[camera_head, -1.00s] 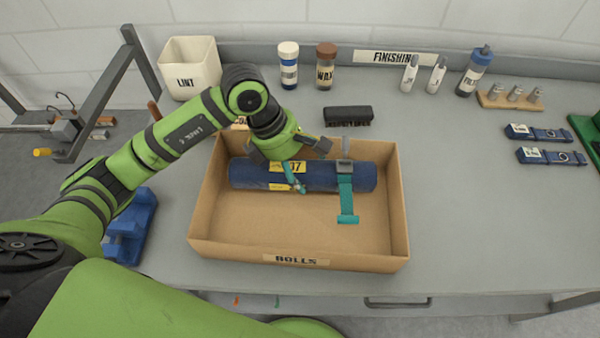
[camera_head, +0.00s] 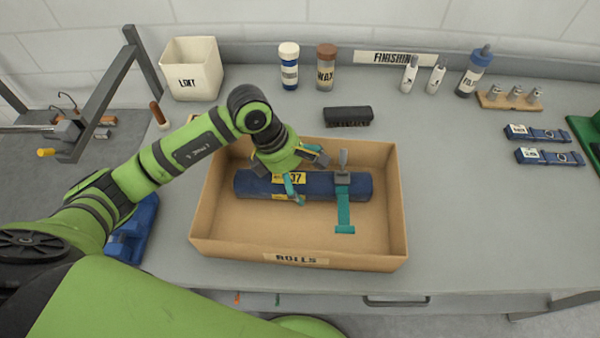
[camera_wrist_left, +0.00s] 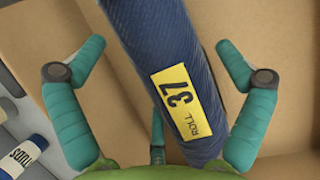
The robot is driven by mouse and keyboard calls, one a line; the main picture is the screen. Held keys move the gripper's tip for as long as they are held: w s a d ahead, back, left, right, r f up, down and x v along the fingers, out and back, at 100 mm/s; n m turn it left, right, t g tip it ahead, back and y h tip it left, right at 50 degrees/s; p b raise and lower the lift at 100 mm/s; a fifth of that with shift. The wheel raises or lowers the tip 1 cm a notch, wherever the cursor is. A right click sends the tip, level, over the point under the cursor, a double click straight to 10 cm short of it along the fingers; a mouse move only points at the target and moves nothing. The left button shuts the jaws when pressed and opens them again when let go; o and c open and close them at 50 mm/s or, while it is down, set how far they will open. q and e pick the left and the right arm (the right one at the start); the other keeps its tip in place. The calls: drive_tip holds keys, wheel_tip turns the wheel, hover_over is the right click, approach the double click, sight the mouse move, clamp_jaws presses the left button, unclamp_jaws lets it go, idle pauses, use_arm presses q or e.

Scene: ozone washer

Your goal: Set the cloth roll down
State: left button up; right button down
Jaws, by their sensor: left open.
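The dark blue cloth roll (camera_head: 320,187) with a yellow label marked 37 lies lengthwise inside the cardboard box (camera_head: 225,228) labelled ROLLS. My left gripper (camera_head: 296,186) is over the roll's left half, at the label. In the left wrist view the roll (camera_wrist_left: 155,60) runs between the spread teal fingers, with gaps on both sides, so the gripper is open. Whether the roll's underside touches the box floor is hidden. My right gripper is not in view.
A black brush (camera_head: 347,116) lies behind the box. A white LINT bin (camera_head: 192,70), a WAX bottle (camera_head: 326,66) and other bottles stand along the back. The bench right of the box is mostly clear.

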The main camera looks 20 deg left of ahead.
use_arm(q)
drive_tip(key=shift+r, duration=0.15)
drive_tip(key=shift+a+r, duration=0.2)
drive_tip(key=shift+r, duration=0.05)
drive_tip(key=b+v, duration=0.2)
drive_tip(key=v, duration=0.8)
drive_tip(key=shift+r+b, duration=0.25)
drive_tip(key=shift+b, duration=0.05)
drive_tip(key=shift+s+a+r, duration=0.15)
drive_tip(key=shift+a+r, duration=0.05)
drive_tip(key=shift+r, duration=0.2)
